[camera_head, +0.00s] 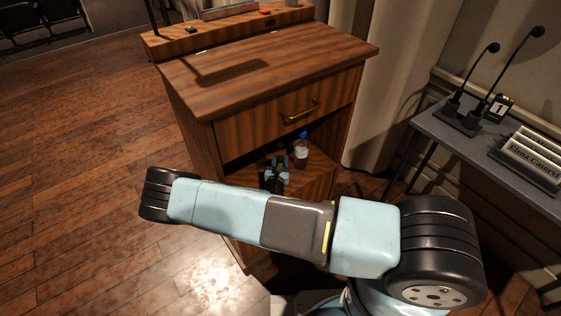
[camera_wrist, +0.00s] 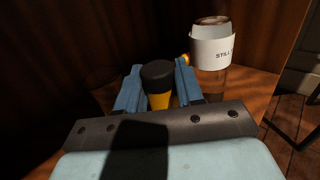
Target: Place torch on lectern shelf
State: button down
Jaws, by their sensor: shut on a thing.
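The wooden lectern (camera_head: 265,85) stands in the middle of the head view, with an open shelf (camera_head: 318,172) below its drawer. My gripper (camera_head: 278,163) is inside the shelf opening, left of a bottle. In the wrist view my gripper (camera_wrist: 158,76) is shut on the torch (camera_wrist: 158,74), which has a black end and a yellow body. The torch's lower part is hidden by my gripper, and I cannot tell whether it touches the shelf. The torch cannot be made out in the head view.
A clear water bottle (camera_head: 301,153) with a blue cap stands on the shelf; its white label shows close by on the right in the wrist view (camera_wrist: 212,54). A grey table (camera_head: 460,142) with microphones (camera_head: 478,90) and name plates (camera_head: 530,155) is at right. The floor at left is clear.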

jog(key=shift+f, duration=0.1)
jog(key=c, duration=0.7)
grip_release()
jog(key=s, duration=0.4)
jog(key=s+a, duration=0.1)
jog(key=s, duration=0.3)
jog(key=s+a, duration=0.1)
jog(key=s, duration=0.2)
jog(key=shift+s+a, duration=0.15)
jog(key=shift+s, duration=0.25)
